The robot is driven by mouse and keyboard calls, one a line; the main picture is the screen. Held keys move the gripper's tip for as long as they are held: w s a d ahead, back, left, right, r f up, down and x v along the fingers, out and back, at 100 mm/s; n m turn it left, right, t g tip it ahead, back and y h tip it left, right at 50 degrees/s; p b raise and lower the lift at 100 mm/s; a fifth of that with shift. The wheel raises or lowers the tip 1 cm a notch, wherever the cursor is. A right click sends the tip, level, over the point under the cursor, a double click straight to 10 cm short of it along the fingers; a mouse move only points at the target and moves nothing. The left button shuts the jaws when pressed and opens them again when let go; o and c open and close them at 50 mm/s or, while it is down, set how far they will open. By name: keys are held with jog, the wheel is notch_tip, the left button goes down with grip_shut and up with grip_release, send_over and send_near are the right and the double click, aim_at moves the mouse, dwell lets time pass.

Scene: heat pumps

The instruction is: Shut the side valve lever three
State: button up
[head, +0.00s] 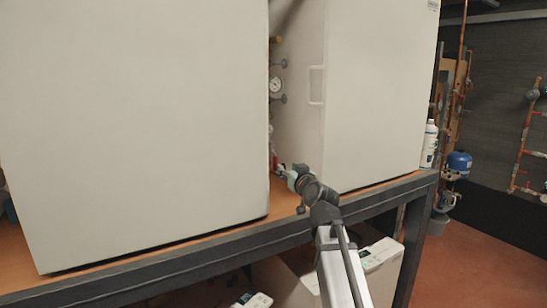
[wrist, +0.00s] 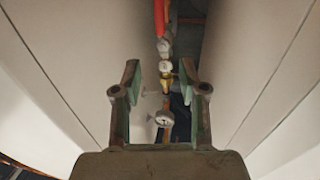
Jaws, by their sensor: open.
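My gripper (head: 286,171) reaches into the narrow gap between two large white cabinets. In the wrist view its two fingers stand apart, and the gripper (wrist: 159,72) is open and empty. A red lever (head: 275,160) shows in the gap just beside the gripper in the head view. In the wrist view an orange-red part (wrist: 159,18), likely a lever, lies beyond the fingertips at the top. A brass-yellow fitting (wrist: 167,76) shows between the fingers. I cannot tell which valve is number three, nor whether a finger touches anything.
The left cabinet (head: 130,120) and right cabinet (head: 375,90) wall in the gap closely. A gauge (head: 275,85) and valve fittings sit above my gripper; a gauge (wrist: 164,118) also shows in the wrist view. A dark-framed bench (head: 230,240) runs beneath the cabinets.

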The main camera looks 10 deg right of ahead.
aim_at(276, 158)
jog(key=w+p, duration=0.1)
jog(key=w, duration=0.3)
jog(key=w+a+p, duration=0.1)
jog(key=w, duration=0.3)
jog(key=w+a+p, duration=0.1)
jog(key=w+p, duration=0.1)
jog(key=w, duration=0.2)
jog(key=shift+w+a+r, duration=0.1)
jog(key=shift+w+r, duration=0.05)
jog(key=shift+w+a, duration=0.1)
jog(key=shift+w, duration=0.45)
grip_shut()
